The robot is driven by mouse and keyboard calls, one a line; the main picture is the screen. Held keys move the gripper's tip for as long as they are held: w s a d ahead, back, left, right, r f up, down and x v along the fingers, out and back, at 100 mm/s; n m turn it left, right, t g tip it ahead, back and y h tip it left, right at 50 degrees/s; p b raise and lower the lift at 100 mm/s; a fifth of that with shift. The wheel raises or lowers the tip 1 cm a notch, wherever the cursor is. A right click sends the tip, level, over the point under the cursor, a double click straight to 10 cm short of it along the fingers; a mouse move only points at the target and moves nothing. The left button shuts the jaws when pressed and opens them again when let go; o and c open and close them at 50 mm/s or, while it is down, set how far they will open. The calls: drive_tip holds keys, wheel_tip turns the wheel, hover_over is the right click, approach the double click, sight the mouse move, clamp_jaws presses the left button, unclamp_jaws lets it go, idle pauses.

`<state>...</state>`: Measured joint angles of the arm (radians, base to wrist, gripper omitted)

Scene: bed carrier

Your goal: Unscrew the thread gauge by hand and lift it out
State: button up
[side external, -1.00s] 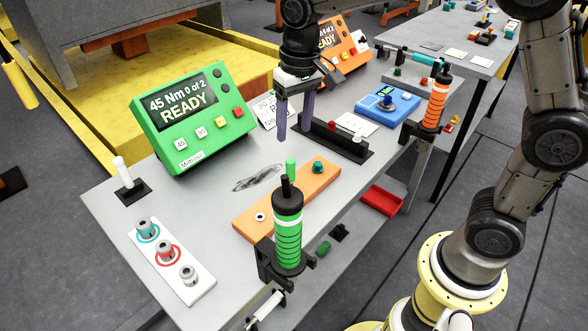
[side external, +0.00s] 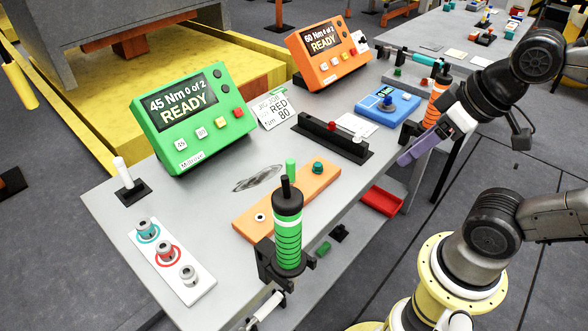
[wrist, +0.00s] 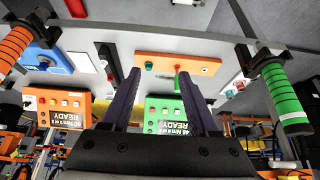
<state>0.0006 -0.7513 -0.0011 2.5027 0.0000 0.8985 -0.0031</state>
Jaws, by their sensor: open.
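An orange block (side external: 290,203) lies on the grey table, with a green upright pin (side external: 291,168), a teal knob (side external: 318,168) and a white-ringed hole (side external: 260,217). The green pin looks like the thread gauge; I cannot see any thread. The block also shows in the wrist view (wrist: 198,67), with the green pin (wrist: 177,82) beyond my fingertips. My gripper (side external: 404,160) is at the table's right edge, tilted, well to the right of the block and apart from it. In the wrist view its two purple fingers (wrist: 160,75) are spread with nothing between them.
A green-handled tool (side external: 288,235) stands at the front edge, close to the block. An orange-handled tool (side external: 436,100) is near my gripper. A black rack (side external: 330,140), blue device (side external: 388,105) and green READY box (side external: 195,117) stand behind.

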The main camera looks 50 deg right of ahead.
idle(0.6)
drive_tip(key=w+a+r+n+g, duration=0.25)
drive_tip(key=w+r+n, duration=0.55)
drive_tip(key=w+n, duration=0.5)
drive_tip(key=n+g, duration=0.3)
drive_tip(key=n, duration=0.2)
hover_over(291, 160)
wheel_tip(291, 160, down, 8)
wheel_tip(291, 160, down, 13)
drive_tip(key=shift+a+r, duration=0.1)
drive_tip(key=shift+r, duration=0.05)
